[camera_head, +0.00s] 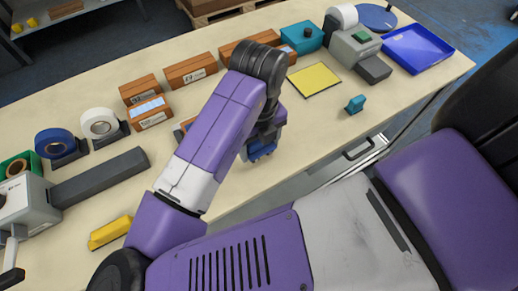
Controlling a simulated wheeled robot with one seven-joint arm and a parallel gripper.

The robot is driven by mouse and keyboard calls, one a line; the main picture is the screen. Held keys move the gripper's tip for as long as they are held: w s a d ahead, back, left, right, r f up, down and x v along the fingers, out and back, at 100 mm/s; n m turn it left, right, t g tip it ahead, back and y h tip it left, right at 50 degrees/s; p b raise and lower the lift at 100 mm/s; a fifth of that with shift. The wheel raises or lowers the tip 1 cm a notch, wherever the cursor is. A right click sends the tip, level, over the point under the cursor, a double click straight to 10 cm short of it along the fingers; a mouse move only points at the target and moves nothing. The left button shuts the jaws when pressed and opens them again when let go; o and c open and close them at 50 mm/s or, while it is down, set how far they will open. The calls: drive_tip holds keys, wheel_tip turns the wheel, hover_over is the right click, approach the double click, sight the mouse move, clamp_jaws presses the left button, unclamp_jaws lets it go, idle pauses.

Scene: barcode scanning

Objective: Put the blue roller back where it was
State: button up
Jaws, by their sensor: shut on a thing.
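My purple arm reaches across the middle of the table in the head view. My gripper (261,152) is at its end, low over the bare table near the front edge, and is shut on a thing. A small dark blue piece shows at the jaws; it appears to be the blue roller. Most of it is hidden by the gripper and wrist, so its shape and any contact with the table cannot be told.
Brown boxes (191,70) stand in a row behind my arm. A yellow mat (314,79), a small teal object (355,104), a grey label printer (354,48) and a blue tray (418,49) are to the right. Tape dispensers (60,147) stand left. The table's front right is mostly clear.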

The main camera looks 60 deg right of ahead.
sight(259, 153)
drive_tip(key=shift+f, duration=1.35)
drive_tip(key=shift+f+b, duration=0.4)
drive_tip(key=shift+b, duration=0.05)
